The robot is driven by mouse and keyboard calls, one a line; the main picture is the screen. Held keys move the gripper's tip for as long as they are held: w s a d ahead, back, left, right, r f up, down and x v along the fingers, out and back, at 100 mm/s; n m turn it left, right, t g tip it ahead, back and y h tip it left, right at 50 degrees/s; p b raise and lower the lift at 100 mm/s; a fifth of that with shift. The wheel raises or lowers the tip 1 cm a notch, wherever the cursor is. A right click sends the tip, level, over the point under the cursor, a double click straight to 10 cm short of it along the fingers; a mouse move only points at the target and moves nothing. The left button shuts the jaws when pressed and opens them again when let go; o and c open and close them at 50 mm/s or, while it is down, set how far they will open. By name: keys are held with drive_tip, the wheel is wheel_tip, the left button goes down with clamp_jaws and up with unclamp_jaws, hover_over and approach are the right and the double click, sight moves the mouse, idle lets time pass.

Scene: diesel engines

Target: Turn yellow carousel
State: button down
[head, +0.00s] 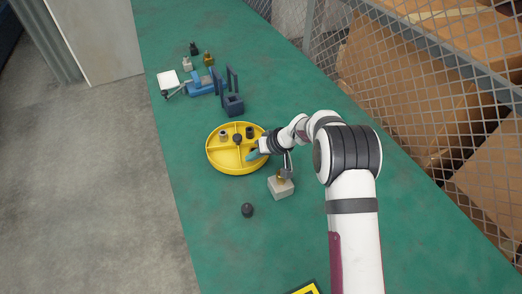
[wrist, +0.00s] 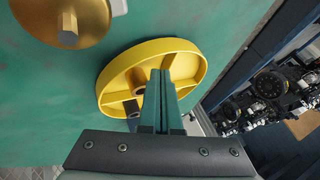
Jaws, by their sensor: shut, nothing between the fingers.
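The yellow carousel (head: 232,172) is a round, shallow tray with dividers, on the green table. In the wrist view the carousel (wrist: 190,50) lies straight ahead and looks tilted. My gripper (head: 252,155) is at its right side, with the teal fingers reaching in over the rim. In the wrist view my gripper (wrist: 161,74) has its fingers together with nothing between them, and they cover part of the carousel. I cannot tell whether they touch a divider. A dark central knob (head: 237,138), a grey cylindrical part (head: 222,135) and a dark part (head: 249,132) show in the carousel.
A pale block with a brass part (head: 281,187) stands just below my gripper; brass (wrist: 62,25) also looms at upper left in the wrist view. A dark round part (head: 247,210) stands nearer. Table left of the carousel is clear.

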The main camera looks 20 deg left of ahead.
sight(220, 160)
drive_tip(key=shift+x, duration=1.05)
drive_tip(key=shift+s+a, duration=0.1)
drive_tip(key=shift+s, duration=0.05)
drive_tip(key=shift+s+a+m+t+h, duration=0.15)
drive_tip(key=shift+s+a+m+t, duration=0.25)
drive_tip(key=shift+m, duration=0.35)
drive_tip(key=shift+s+a+m+t+h, duration=0.15)
drive_tip(key=shift+s+a+m+t, duration=0.15)
drive_tip(key=shift+m+t, duration=0.35)
drive_tip(key=shift+s+a, duration=0.2)
drive_tip(key=shift+a, duration=0.3)
drive_tip(key=shift+s+a, duration=0.2)
drive_tip(key=shift+a, duration=0.25)
drive_tip(key=shift+s+a+m+t, duration=0.2)
drive_tip(key=shift+a+m+t, duration=0.15)
drive_tip(key=shift+a+m, duration=0.45)
drive_tip(key=shift+a, duration=1.1)
drive_tip(key=shift+w+a, duration=0.25)
drive_tip(key=shift+a, duration=0.9)
drive_tip(key=shift+w+a, duration=0.1)
drive_tip(key=shift+a, duration=0.15)
